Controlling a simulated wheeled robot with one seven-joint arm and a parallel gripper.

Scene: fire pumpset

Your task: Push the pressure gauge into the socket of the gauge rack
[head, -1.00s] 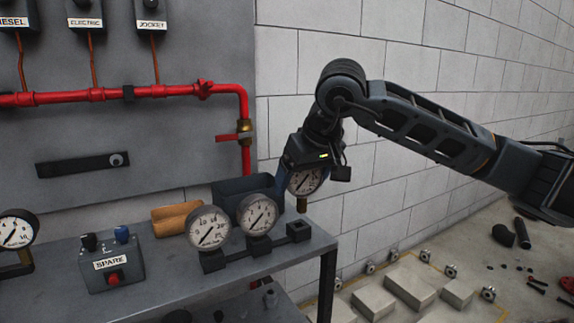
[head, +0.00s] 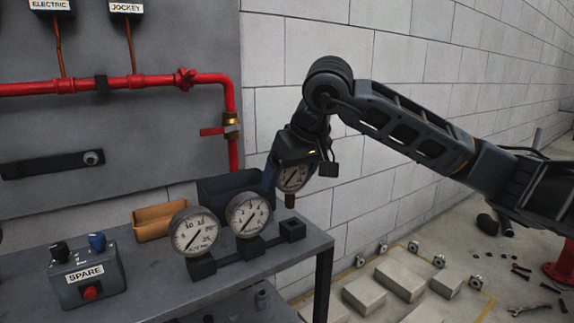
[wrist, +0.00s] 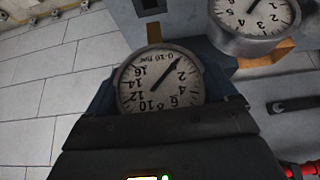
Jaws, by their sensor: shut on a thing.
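My gripper (head: 291,162) is shut on a round white-faced pressure gauge (head: 293,177), holding it upright in the air with its brass stem pointing down. In the wrist view the held gauge (wrist: 160,80) shows between the fingers, its stem toward the top of the picture. The gauge rack (head: 224,259) lies on the table. Two gauges (head: 195,232) (head: 249,214) stand in its left and middle sockets. The right socket (head: 292,229) is empty, and the held stem is above it, with a visible gap. The socket also shows in the wrist view (wrist: 149,7).
A dark bin (head: 226,188) and an orange-brown tray (head: 153,222) sit behind the rack. A SPARE control box (head: 88,275) stands on the left of the grey table (head: 160,290). A red pipe (head: 150,81) runs along the panel behind.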

